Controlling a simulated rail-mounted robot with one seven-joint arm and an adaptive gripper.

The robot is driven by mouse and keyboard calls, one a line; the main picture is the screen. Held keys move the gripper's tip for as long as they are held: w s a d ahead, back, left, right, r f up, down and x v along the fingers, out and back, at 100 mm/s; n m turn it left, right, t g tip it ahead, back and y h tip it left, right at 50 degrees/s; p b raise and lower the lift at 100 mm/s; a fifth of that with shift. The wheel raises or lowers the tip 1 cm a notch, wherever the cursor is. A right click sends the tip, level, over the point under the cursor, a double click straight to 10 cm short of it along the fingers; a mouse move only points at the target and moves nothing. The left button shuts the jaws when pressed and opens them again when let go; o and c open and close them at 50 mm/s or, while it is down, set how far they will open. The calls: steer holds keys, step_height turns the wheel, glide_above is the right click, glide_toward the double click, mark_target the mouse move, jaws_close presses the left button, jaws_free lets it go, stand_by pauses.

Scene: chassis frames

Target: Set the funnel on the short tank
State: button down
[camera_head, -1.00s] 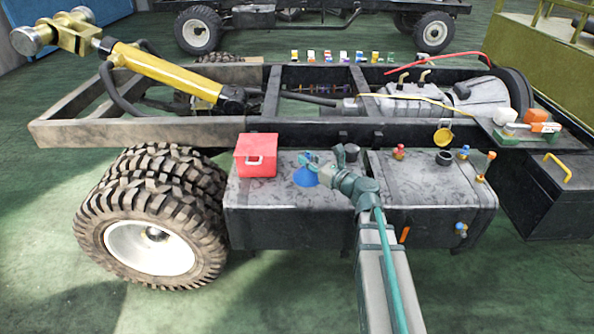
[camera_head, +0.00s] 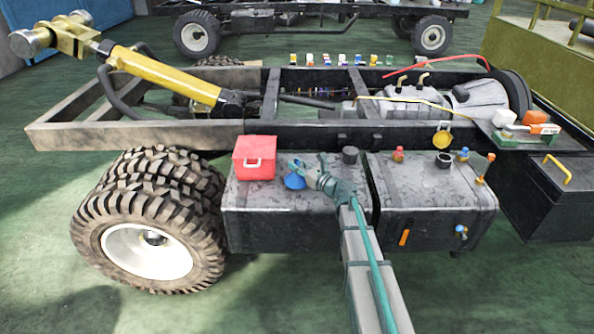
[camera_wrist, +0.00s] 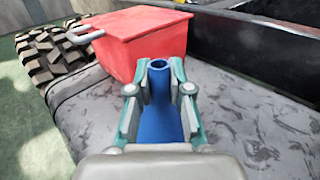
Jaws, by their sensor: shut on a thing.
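The blue funnel (camera_head: 295,182) is at my gripper (camera_head: 304,170), over the left tank's top. In the wrist view the funnel's blue tube (camera_wrist: 158,88) stands between the two fingers of my gripper (camera_wrist: 160,75), which are shut on it. Whether the funnel touches the tank top is unclear. The left grey tank (camera_head: 250,205) has a dark filler neck (camera_head: 350,155) at its back right. The right grey tank (camera_head: 420,205) looks somewhat shorter in length and has a dark round neck (camera_head: 444,160) on top.
A red box (camera_head: 254,158) with a handle stands left of the funnel, close to my gripper. Orange-and-blue fittings stand on the right tank, and a yellow ladle-like item (camera_head: 442,139) hangs behind it. The frame rail (camera_head: 310,133) runs behind both tanks.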

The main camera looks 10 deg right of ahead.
steer(key=shift+f, duration=0.9)
steer(key=shift+f, duration=0.2)
steer(key=c, duration=1.1)
jaws_free()
steer(key=shift+r, duration=0.1)
steer(key=shift+r, duration=0.2)
steer(key=v, duration=1.1)
steer(key=shift+o, duration=0.7)
steer(key=shift+s+d, duration=0.3)
steer(key=shift+s, duration=0.15)
